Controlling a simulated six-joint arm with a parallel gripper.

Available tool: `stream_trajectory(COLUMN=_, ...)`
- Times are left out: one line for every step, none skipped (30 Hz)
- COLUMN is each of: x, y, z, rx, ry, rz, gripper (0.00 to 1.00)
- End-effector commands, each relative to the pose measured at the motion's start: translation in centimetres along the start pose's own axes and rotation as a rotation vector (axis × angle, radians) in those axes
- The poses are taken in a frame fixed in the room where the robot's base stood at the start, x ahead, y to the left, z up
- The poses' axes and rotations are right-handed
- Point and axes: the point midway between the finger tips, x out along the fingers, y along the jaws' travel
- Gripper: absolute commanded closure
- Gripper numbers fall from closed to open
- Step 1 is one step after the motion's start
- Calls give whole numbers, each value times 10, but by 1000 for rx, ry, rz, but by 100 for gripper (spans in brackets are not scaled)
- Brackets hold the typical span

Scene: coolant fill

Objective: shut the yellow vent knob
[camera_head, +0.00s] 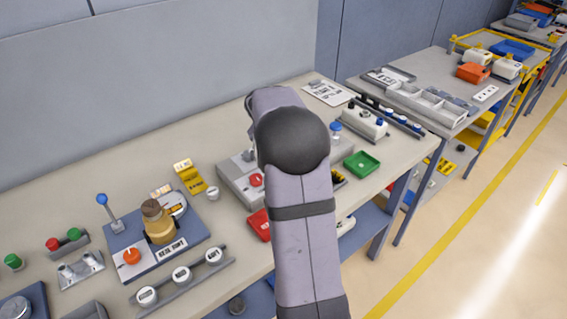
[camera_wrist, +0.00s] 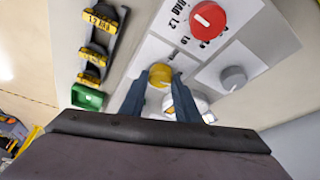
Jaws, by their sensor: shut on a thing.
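The yellow vent knob (camera_wrist: 160,74) sits on a light panel (camera_wrist: 226,72) in the wrist view. My gripper (camera_wrist: 160,82) has its two dark fingers on either side of the knob and is shut on it. The fingers hide the knob's sides, and I cannot tell its turn position. In the head view my arm hides the gripper and the knob; part of the grey unit (camera_head: 232,190) shows to the left of the arm.
A red knob (camera_wrist: 208,20) and a grey knob (camera_wrist: 233,78) are on the panel close to the right finger. A rack of yellow-labelled pieces (camera_wrist: 97,52) and a green tray (camera_wrist: 87,97) lie to the left. The blue-based fixture (camera_head: 155,245) stands left on the bench.

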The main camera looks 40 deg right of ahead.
Motion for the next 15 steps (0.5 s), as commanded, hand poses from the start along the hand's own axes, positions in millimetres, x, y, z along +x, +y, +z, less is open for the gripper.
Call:
stream_trajectory(x=1, y=-2, z=0, rx=27, ry=3, rz=8, gripper=93)
stream_trajectory(x=1, y=-2, z=0, rx=43, ry=2, rz=15, gripper=93)
stream_trajectory(x=1, y=-2, z=0, rx=63, ry=3, rz=23, gripper=93)
stream_trajectory(x=1, y=-2, z=0, rx=78, ry=2, rz=30, gripper=93)
stream_trajectory(x=1, y=-2, z=0, rx=91, ry=2, rz=35, gripper=93)
stream_trajectory(x=1, y=-2, z=0, rx=106, ry=2, rz=41, gripper=93)
stream_trajectory(x=1, y=-2, z=0, rx=116, ry=1, rz=46, gripper=93)
stream_trajectory(x=0, y=-2, z=0, rx=126, ry=1, rz=49, gripper=93)
stream_trajectory(x=0, y=-2, z=0, rx=136, ry=1, rz=53, gripper=93)
stream_trajectory(x=0, y=-2, z=0, rx=143, ry=1, rz=55, gripper=93)
stream_trajectory(x=0, y=-2, z=0, rx=149, ry=1, rz=57, gripper=93)
stream_trajectory(x=0, y=-2, z=0, rx=155, ry=0, rz=60, gripper=93)
stream_trajectory(x=0, y=-2, z=0, rx=159, ry=0, rz=62, gripper=93)
stream_trajectory(x=0, y=-2, z=0, rx=162, ry=0, rz=64, gripper=93)
stream_trajectory(x=-1, y=-2, z=0, rx=165, ry=0, rz=65, gripper=93)
